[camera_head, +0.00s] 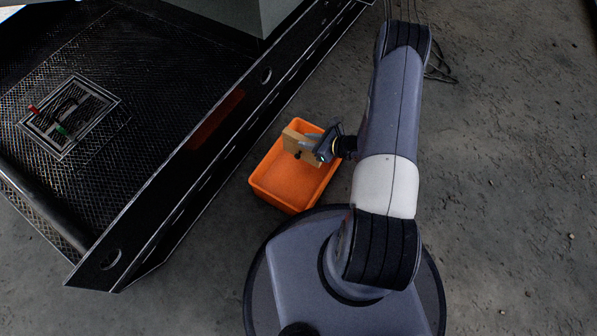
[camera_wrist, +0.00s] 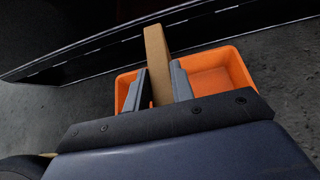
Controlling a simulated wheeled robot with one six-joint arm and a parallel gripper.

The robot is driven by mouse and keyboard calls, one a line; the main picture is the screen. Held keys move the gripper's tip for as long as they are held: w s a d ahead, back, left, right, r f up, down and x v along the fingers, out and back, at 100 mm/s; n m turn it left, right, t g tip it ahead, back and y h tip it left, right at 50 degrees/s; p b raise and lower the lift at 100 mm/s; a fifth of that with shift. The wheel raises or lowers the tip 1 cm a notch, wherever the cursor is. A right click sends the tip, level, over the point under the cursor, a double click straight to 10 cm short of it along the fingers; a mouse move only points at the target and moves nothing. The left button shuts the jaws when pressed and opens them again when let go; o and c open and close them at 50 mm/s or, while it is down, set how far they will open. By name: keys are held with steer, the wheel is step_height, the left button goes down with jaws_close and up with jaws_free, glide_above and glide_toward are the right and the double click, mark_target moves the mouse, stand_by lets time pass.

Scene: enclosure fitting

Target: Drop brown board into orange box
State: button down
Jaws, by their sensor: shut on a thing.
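The orange box (camera_head: 289,182) stands on the floor beside the dark platform. It also shows in the wrist view (camera_wrist: 237,70), on both sides of the board. The brown board (camera_head: 300,147) is held above the box in the head view. In the wrist view the board (camera_wrist: 157,60) stands between my two grey fingers. My gripper (camera_head: 313,146) is shut on the board, and its fingers (camera_wrist: 158,88) touch the board's two sides. The visible inside of the box looks empty. Part of it is hidden by the board and gripper.
A dark mesh-floored platform (camera_head: 150,130) with a raised edge runs along the left of the box. On it lies a framed panel (camera_head: 70,117) with a red and a green piece. Thin cables (camera_head: 440,70) lie at the top right. The concrete floor (camera_head: 510,190) at right is clear.

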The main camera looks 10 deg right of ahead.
steer(key=shift+f+b, duration=1.55)
steer(key=shift+f, duration=1.55)
steer(key=c, duration=1.1)
jaws_free()
steer(key=shift+p+v, duration=1.6)
steer(key=shift+v, duration=3.85)
